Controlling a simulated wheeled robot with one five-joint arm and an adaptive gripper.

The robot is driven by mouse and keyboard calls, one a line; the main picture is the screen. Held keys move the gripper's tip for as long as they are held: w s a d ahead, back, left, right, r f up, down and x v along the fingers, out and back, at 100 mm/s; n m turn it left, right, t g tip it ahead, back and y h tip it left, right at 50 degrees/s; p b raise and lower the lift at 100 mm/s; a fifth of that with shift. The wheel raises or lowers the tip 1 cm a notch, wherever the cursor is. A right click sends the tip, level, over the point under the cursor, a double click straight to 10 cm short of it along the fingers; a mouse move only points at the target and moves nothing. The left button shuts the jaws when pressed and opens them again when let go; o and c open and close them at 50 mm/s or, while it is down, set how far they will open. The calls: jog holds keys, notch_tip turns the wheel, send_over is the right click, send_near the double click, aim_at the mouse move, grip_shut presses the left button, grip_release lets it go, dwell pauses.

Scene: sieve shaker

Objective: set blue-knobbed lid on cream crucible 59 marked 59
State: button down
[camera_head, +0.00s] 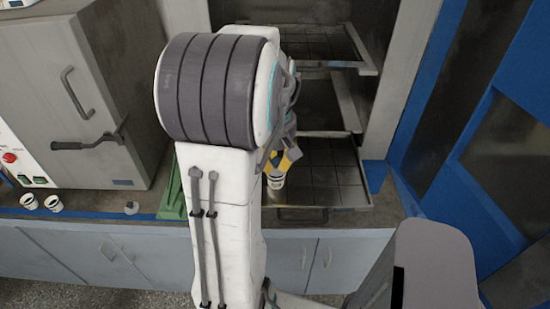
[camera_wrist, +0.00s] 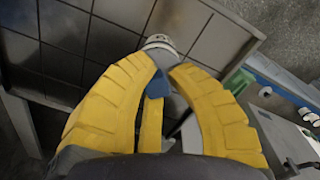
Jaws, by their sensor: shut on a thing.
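My gripper (camera_head: 284,160) has yellow fingers and is shut on the blue knob (camera_wrist: 156,86) of the lid, between the fingertips in the wrist view (camera_wrist: 161,70). The lid's disc is mostly hidden by the fingers. A cream crucible (camera_head: 276,183) stands upright on the pulled-out dark tray (camera_head: 335,195), just below my fingertips. It also shows just beyond the fingertips in the wrist view (camera_wrist: 160,41). Its mark cannot be read. I cannot tell whether the lid touches its rim.
Two more crucibles (camera_head: 28,201) (camera_head: 53,203) and a small grey piece (camera_head: 131,208) are on the counter at left. A green object (camera_head: 173,198) stands beside the tray. Shelves (camera_head: 318,65) rise behind it; a grey oven (camera_head: 70,90) is at left.

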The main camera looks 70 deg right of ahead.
jog(key=shift+f, duration=0.15)
jog(key=shift+f+b, duration=0.35)
jog(key=shift+b, duration=0.1)
jog(key=shift+f, duration=0.1)
jog(key=c, duration=1.2)
grip_release()
jog(key=shift+o, duration=0.2)
jog(key=shift+r, duration=0.2)
